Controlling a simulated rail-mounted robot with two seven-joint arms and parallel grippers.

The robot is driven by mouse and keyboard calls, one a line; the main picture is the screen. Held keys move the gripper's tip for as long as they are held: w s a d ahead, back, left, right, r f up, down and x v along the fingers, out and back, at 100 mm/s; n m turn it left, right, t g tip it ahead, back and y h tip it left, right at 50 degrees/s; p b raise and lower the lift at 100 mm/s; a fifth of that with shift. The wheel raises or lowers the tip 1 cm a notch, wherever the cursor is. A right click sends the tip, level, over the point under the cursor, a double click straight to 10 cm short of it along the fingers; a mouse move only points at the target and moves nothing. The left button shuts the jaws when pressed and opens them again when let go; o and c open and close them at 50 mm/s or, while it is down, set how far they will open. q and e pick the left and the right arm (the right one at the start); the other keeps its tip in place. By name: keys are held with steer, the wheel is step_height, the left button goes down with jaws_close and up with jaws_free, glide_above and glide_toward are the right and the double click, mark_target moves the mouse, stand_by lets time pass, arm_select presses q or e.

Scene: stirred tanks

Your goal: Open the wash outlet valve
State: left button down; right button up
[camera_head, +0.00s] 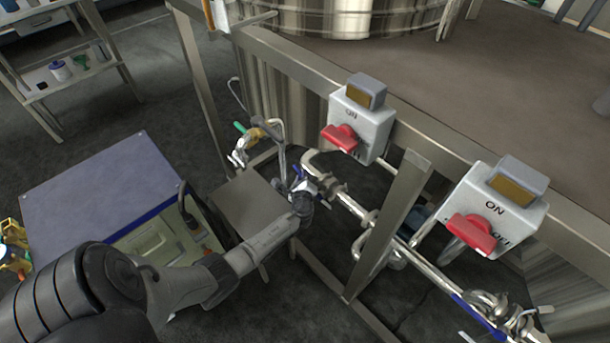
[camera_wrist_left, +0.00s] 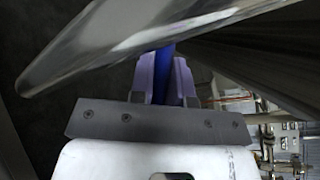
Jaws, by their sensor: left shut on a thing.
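My left gripper (camera_head: 302,186) reaches in from the lower left to the pipework below the frame. It is shut on a blue valve handle (camera_head: 296,171), next to the steel pipe. In the left wrist view, the handle (camera_wrist_left: 165,68) stands between the two purple fingers (camera_wrist_left: 166,80). The valve body is mostly hidden by the gripper, so I cannot tell the handle's exact angle to the pipe. No label naming the valve is readable. My right gripper is not in view.
Two switch boxes with red knobs, one nearer the middle (camera_head: 364,120) and one at right (camera_head: 496,210), hang on the steel frame. A vertical post (camera_head: 392,225) stands right of the gripper. Another blue handle (camera_head: 478,316) is at lower right. A blue-edged cart (camera_head: 100,190) stands left.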

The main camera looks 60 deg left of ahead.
arm_select(q)
steer(key=c, duration=1.1)
jaws_free()
steer(key=shift+r, duration=0.1)
